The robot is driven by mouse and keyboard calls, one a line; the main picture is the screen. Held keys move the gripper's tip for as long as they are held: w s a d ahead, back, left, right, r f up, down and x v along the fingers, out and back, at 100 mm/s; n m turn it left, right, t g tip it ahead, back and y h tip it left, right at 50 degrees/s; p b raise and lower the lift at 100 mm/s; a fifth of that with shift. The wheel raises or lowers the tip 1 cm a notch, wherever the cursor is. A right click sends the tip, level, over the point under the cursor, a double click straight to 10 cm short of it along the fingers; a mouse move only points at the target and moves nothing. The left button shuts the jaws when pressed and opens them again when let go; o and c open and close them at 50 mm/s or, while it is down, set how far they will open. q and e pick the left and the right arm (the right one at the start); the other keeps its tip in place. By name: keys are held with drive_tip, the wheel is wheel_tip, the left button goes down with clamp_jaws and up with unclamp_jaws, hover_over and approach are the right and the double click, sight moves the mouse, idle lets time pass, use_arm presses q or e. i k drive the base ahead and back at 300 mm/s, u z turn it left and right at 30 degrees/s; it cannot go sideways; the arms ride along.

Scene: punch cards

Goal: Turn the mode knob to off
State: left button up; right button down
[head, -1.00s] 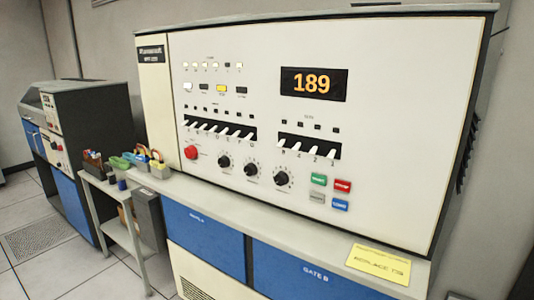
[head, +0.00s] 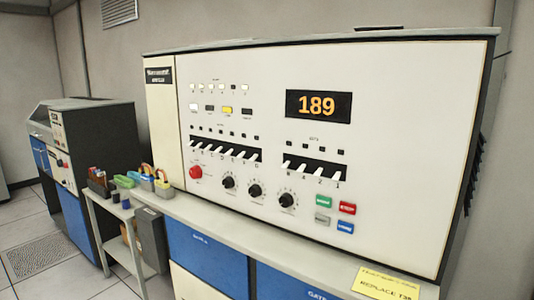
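The white control panel (head: 400,170) of a large cabinet fills the middle of the head view. Three black rotary knobs sit in a row low on it: a left knob (head: 228,182), a middle knob (head: 255,190) and a right knob (head: 287,200). Their labels are too small to read, so I cannot tell which is the mode knob or where each points. A red round button (head: 195,172) is left of the knobs. Neither of my grippers is in view.
A grey ledge (head: 270,248) runs below the panel, with a yellow note (head: 385,283) at its right. White toggle levers and colored buttons surround the knobs. A small side table (head: 120,212) holds containers at left. Tiled floor (head: 90,285) shows at lower left.

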sight(195, 172)
drive_tip(key=z, duration=0.05)
drive_tip(key=k, duration=1.05)
drive_tip(key=u, duration=1)
drive_tip(key=i, duration=1.25)
drive_tip(key=u, duration=0.5)
drive_tip(key=i, duration=1.4)
drive_tip(key=z, duration=0.65)
drive_tip(key=i, duration=0.4)
drive_tip(key=z, duration=0.15)
drive_tip(key=k, duration=0.8)
drive_tip(key=z, duration=0.2)
